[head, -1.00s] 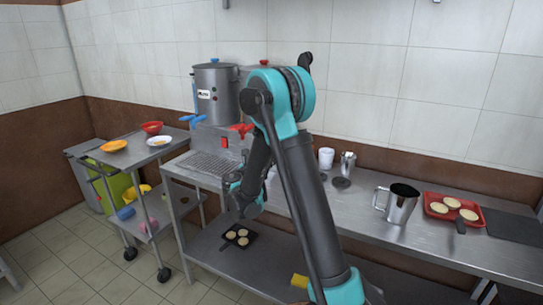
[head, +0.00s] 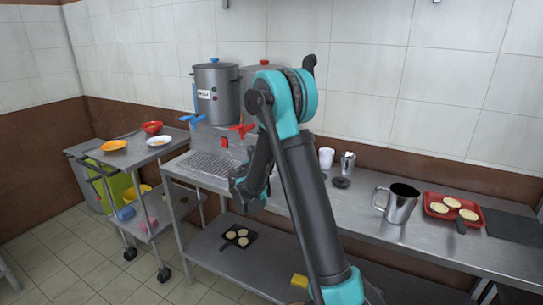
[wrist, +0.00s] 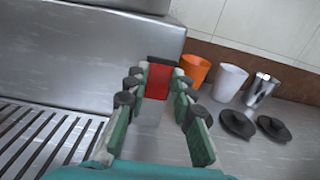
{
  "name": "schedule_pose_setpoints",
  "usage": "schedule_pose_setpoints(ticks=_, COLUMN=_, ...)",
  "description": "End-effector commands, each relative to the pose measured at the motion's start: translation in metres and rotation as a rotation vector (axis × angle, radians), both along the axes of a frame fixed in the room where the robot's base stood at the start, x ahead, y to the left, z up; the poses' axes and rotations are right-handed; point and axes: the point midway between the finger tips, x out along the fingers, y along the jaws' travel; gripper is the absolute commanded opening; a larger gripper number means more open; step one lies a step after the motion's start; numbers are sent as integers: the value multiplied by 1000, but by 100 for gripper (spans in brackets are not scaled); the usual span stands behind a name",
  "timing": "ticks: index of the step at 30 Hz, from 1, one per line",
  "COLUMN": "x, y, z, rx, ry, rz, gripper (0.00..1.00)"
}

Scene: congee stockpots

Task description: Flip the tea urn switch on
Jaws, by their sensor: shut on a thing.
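In the head view my wrist is just in front of the base, and the fingertips are hard to make out. The switch position cannot be told.
An orange cup (wrist: 194,70), a white cup (wrist: 229,82), a metal cup (wrist: 261,90) and dark lids (wrist: 237,124) stand right of the base. A slatted drip tray (wrist: 45,135) is at left. A steel jug (head: 400,203) and a red tray (head: 430,207) are farther right.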

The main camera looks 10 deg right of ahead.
Motion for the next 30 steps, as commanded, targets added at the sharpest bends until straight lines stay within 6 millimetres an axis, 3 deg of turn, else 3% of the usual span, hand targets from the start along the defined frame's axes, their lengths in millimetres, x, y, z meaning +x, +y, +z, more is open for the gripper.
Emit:
schedule_pose_setpoints(ticks=19, x=-1, y=1, z=-7, rx=-143, ry=-195, rz=-2, gripper=0)
schedule_pose_setpoints(ticks=30, x=-2, y=1, z=-7, rx=-154, ry=-211, rz=-1, gripper=0)
